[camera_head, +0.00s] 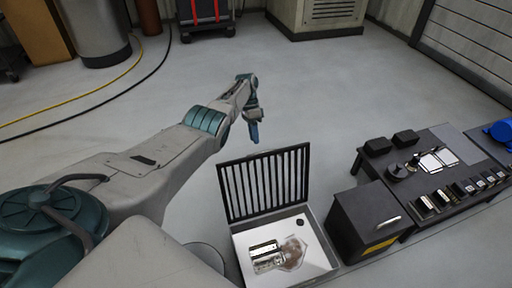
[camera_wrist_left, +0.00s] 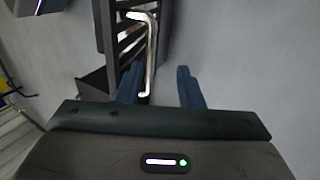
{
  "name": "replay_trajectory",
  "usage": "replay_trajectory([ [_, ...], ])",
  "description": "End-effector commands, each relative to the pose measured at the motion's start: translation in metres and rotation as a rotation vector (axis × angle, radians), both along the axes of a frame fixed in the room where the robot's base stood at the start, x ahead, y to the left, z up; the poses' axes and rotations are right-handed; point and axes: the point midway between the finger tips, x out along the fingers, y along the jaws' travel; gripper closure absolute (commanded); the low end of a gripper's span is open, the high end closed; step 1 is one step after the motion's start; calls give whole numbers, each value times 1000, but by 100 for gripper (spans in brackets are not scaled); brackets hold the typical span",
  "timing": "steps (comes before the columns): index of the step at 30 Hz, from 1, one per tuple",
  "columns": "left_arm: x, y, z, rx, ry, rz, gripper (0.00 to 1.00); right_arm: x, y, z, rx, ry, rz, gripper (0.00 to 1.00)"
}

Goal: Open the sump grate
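The black barred sump grate (camera_head: 265,184) stands raised, close to upright, at the back edge of the white-lined sump (camera_head: 313,254). Inside the sump are a metal-and-white device, a clear brownish patch and a small black round thing. My left gripper (camera_head: 254,138) is just above and behind the grate's top edge, fingers pointing down. In the left wrist view its two blue fingers (camera_wrist_left: 160,88) are apart with nothing gripped between them. A silver bar handle (camera_wrist_left: 152,50) on the grate shows beside the left-hand finger; I cannot tell whether they touch. My right gripper is out of view.
A dark cabinet (camera_head: 366,221) with a light handle stands right of the sump. A low black table (camera_head: 432,168) with several small parts is beyond it. Yellow and black cables (camera_head: 110,88) lie on the floor at the left. The floor behind the grate is clear.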

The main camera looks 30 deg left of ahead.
Motion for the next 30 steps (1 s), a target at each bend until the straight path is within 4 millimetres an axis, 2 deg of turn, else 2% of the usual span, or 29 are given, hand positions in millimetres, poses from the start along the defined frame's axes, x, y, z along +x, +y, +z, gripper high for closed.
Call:
replay_trajectory([
  [4,6,8,19,1,1,0,66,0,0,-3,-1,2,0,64],
  [9,8,12,28,0,3,-1,66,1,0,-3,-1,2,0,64],
  [30,8,12,28,0,3,-1,66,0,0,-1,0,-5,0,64],
])
